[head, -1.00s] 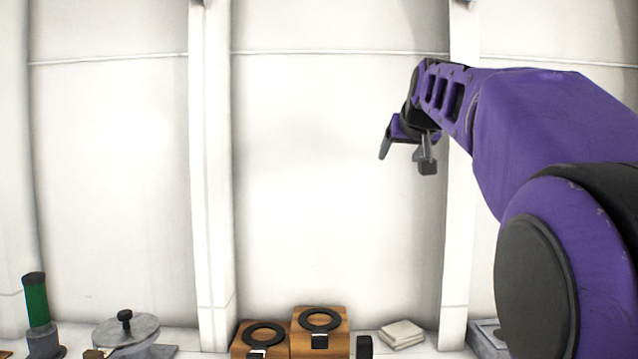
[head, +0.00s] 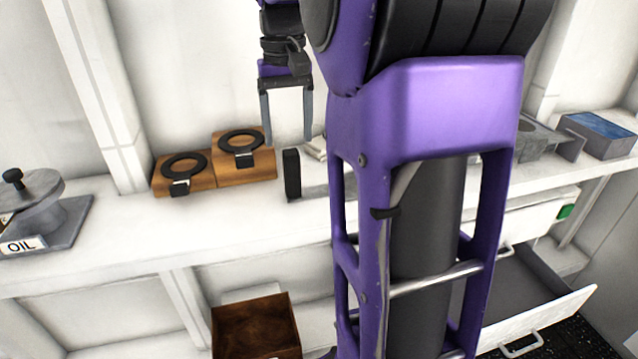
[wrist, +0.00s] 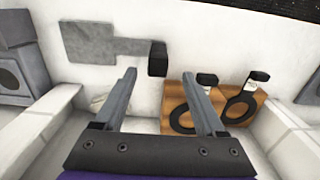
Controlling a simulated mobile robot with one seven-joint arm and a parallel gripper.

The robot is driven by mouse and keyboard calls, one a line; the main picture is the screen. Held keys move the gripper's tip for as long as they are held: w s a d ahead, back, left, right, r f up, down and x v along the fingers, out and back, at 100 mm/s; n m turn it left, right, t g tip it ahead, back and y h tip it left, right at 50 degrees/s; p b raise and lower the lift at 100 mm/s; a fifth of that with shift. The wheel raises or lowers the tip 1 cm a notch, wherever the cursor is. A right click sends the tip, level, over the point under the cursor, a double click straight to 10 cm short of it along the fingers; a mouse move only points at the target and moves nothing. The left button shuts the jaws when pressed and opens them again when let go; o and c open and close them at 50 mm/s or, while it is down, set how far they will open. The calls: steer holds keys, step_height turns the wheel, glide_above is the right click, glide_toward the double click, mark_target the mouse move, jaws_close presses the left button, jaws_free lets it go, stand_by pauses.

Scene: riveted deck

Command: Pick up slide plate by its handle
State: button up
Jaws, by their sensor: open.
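The slide plate (wrist: 92,45) is a flat grey plate with a narrower neck, lying on the white shelf in the wrist view. Its black block handle (wrist: 157,60) is at the right end of the neck. In the head view the handle (head: 291,174) stands upright on the shelf, and my arm hides most of the plate. My gripper (head: 288,142) is open and empty, pointing down above the handle. In the wrist view my gripper (wrist: 158,75) has its fingertips apart, with the handle showing between and beyond them. No contact is visible.
Two wooden blocks with black rings (head: 184,165) (head: 240,142) stand just left of the handle. A grey OIL stand (head: 45,215) is at far left. A blue-topped box (head: 598,132) is at right. An open drawer (head: 540,295) and a brown bin (head: 255,325) are below the shelf.

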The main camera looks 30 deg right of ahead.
mark_target(292, 173)
step_height(292, 173, down, 10)
steer(key=shift+d+r+b, duration=0.15)
steer(key=shift+b, duration=0.75)
jaws_close()
